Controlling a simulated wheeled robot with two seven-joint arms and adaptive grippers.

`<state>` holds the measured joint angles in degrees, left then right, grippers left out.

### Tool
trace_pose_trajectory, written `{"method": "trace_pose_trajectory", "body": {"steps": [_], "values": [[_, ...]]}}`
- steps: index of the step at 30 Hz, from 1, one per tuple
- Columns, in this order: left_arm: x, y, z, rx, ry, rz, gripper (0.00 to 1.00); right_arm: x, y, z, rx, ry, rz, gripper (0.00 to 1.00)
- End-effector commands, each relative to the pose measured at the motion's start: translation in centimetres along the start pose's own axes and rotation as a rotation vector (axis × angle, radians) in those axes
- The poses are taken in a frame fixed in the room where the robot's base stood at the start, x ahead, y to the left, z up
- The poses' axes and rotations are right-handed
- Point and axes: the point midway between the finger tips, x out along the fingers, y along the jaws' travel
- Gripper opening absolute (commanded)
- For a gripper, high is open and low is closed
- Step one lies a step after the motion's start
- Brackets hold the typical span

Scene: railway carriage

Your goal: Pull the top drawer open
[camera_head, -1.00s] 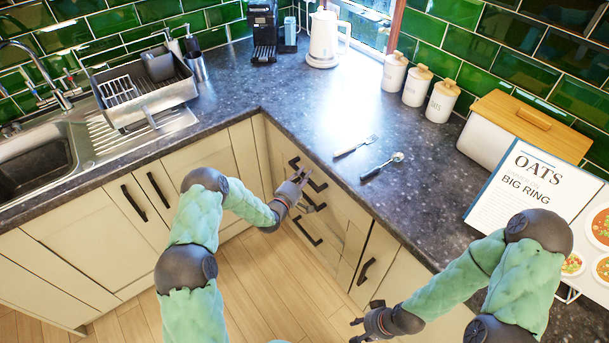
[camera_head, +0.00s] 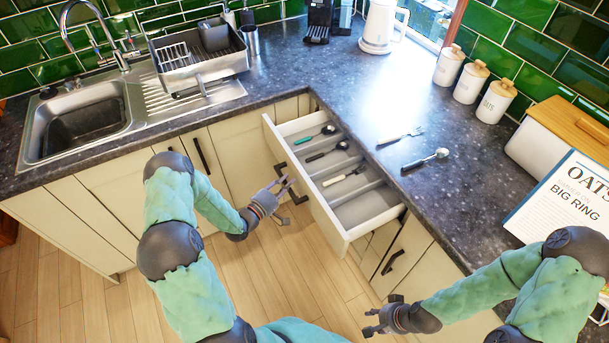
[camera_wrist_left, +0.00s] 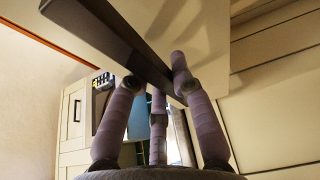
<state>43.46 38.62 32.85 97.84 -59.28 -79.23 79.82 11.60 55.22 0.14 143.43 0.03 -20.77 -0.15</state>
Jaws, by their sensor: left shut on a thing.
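The top drawer (camera_head: 376,229) is pulled well out of the cream cabinet under the counter. It holds a green-handled utensil (camera_head: 315,136), a black-handled spoon (camera_head: 328,150) and a pale-handled utensil (camera_head: 345,176) in separate compartments; the nearest right compartment looks empty. My left gripper (camera_head: 286,188) is at the drawer front, shut on its dark bar handle (camera_head: 300,196). In the left wrist view the fingers (camera_wrist_left: 157,85) sit around the handle (camera_wrist_left: 115,42). My right gripper (camera_head: 370,321) is open and empty, low in front of the cabinets at right, apart from the drawer.
Canisters (camera_head: 471,82), a bread bin (camera_head: 548,125) and a recipe board (camera_head: 570,205) stand at right. The sink (camera_head: 75,125) is at left. Wooden floor (camera_head: 270,270) is clear before the drawer.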

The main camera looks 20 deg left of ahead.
Motion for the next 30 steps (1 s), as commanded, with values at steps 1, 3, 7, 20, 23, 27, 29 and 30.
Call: {"method": "trace_pose_trajectory", "body": {"steps": [1, 3, 7, 20, 23, 27, 29, 30], "values": [[-1.5, -0.1, -0.6, -0.004, 0.005, -0.004, 0.0, -0.1, 0.0, 0.0, 0.0, 0.0, 0.0, 0.4], [-3.1, -0.1, -1.3, -0.003, 0.005, -0.005, 0.0, -0.1, 0.0, 0.0, 0.0, 0.0, 0.0, 0.4], [-5.7, -0.2, -2.3, -0.003, 0.004, -0.005, 0.0, -0.1, -0.1, 0.0, 0.0, 0.0, 0.0, 0.4], [-9.9, -0.1, -4.0, -0.004, -0.001, -0.003, 0.0, -0.2, -0.1, 0.0, 0.0, 0.0, 0.0, 0.4], [-10.1, -0.1, -4.0, -0.004, -0.001, -0.003, 0.0, -0.2, -0.1, 0.0, 0.0, 0.0, 0.0, 0.4], [-10.1, -0.1, -4.0, -0.004, -0.002, -0.003, 0.0, -0.2, -0.1, 0.0, 0.0, 0.0, 0.0, 0.4], [-10.1, -0.1, -4.0, -0.004, -0.002, -0.003, 0.0, -0.2, -0.1, 0.0, 0.0, 0.0, 0.0, 0.4], [-10.1, -0.1, -4.0, -0.004, -0.002, -0.003, 0.0, -0.2, -0.1, 0.0, 0.0, 0.0, 0.0, 0.4]]}}
